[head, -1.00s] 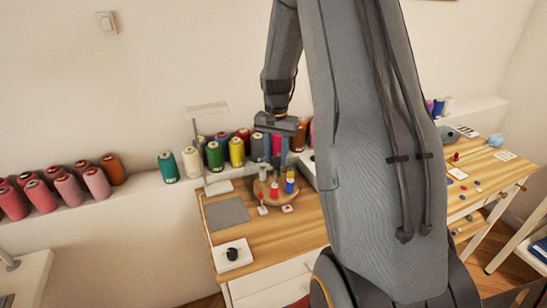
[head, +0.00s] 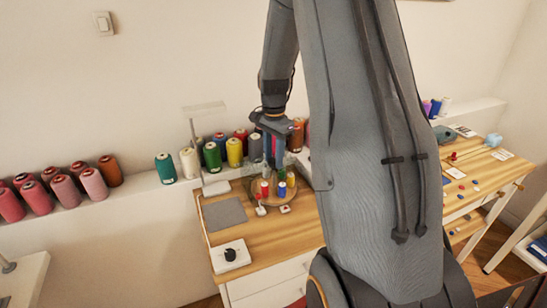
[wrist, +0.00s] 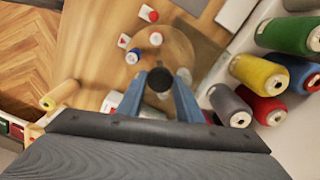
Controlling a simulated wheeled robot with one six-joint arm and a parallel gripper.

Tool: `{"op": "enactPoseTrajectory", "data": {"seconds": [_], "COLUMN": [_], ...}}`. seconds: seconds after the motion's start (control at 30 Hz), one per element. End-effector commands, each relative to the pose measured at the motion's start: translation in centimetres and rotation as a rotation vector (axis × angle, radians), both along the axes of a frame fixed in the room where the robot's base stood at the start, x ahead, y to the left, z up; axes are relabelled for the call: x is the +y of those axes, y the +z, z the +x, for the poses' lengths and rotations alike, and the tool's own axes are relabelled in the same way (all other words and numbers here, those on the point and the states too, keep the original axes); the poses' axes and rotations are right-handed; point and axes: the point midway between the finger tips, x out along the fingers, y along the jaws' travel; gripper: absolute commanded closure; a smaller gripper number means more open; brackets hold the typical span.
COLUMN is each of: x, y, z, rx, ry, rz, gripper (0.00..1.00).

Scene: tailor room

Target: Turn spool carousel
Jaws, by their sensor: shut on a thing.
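The spool carousel (head: 254,196) is a round wooden disc on the worktable. Red (head: 265,187), blue (head: 282,189) and yellow (head: 290,178) spools stand along its front and right. My gripper (head: 275,160) comes down over the disc's middle in the head view. In the wrist view its two blue-grey fingers are shut on a dark round knob (wrist: 160,79) above the wooden disc (wrist: 178,44). The knob is hard to make out in the head view, and my arm hides part of the carousel's back.
Thread cones, including a green one (head: 211,155) and a yellow one (head: 234,152), line the ledge behind. Small white cards with red pieces lie in front of the disc. A grey mat (head: 225,213) and a white pad with a black item (head: 230,255) lie left.

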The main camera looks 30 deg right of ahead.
Motion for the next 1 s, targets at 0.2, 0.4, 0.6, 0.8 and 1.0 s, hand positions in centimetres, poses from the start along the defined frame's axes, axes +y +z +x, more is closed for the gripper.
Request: {"op": "enactPoseTrajectory", "data": {"seconds": [0.2,0.4,0.6,0.8,1.0], "x": [-0.14,-0.15,-0.15,-0.15,-0.14], "y": [0.27,0.28,0.29,0.3,0.3], "z": [0.22,0.23,0.23,0.25,0.24], "rx": [-0.007,-0.007,-0.007,-0.007,-0.007], "ry": [-0.059,-0.088,-0.097,-0.097,-0.097], "rz": [-0.003,-0.003,-0.003,-0.003,-0.003], "gripper": [1.0,1.0,1.0,1.0,0.54]}}
